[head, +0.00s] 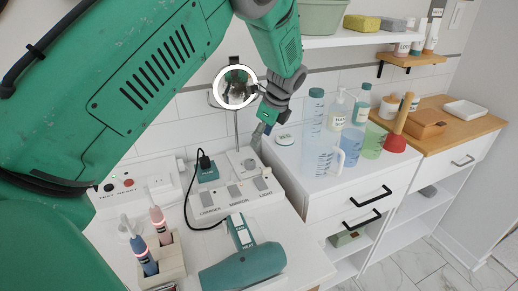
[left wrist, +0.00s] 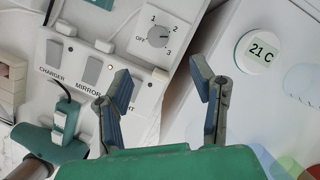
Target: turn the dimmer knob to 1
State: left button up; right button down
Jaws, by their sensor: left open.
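The dimmer knob (left wrist: 157,37) is a small, round, pale grey dial on the white control panel, with OFF, 1, 2 and 3 printed around it. A dark mark shows on its right side, towards the space between 2 and 3, but it is too small to read exactly. In the head view the knob (head: 249,164) sits on the panel's raised back part. My left gripper (head: 264,128) is above and slightly right of it. In the left wrist view my gripper (left wrist: 160,82) is open, its fingers apart with nothing between them; the knob lies beyond the gap.
Switches labelled CHARGER and MIRROR (left wrist: 88,70) sit beside the knob. A round mirror (head: 235,86) on a stand rises behind. A 21 C display (left wrist: 262,50) lies right.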

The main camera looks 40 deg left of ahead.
aim_at(249, 162)
pick_arm(q)
jog(key=s+a+r+n+t+h, duration=0.1)
jog(key=s+a+n+t+h, duration=0.2)
jog(key=s+a+n+h, duration=0.35)
jog(key=w+f+n, duration=0.1)
jog(key=f, duration=0.3)
jog(key=w+d+f+n, duration=0.1)
jog(key=w+f, duration=0.1)
jog(key=f, duration=0.1)
jog(key=w+f+n+t+b, duration=0.1)
jog(key=w+f, duration=0.1)
jog(key=f, duration=0.2)
jog(key=shift+w+d+f, duration=0.2)
jog(key=shift+w+f, duration=0.05)
jog(key=shift+f, duration=0.1)
jog(key=shift+w+d+f, duration=0.15)
jog(key=shift+d+f, duration=0.15)
jog(key=shift+f, duration=0.05)
jog(key=c, duration=1.1)
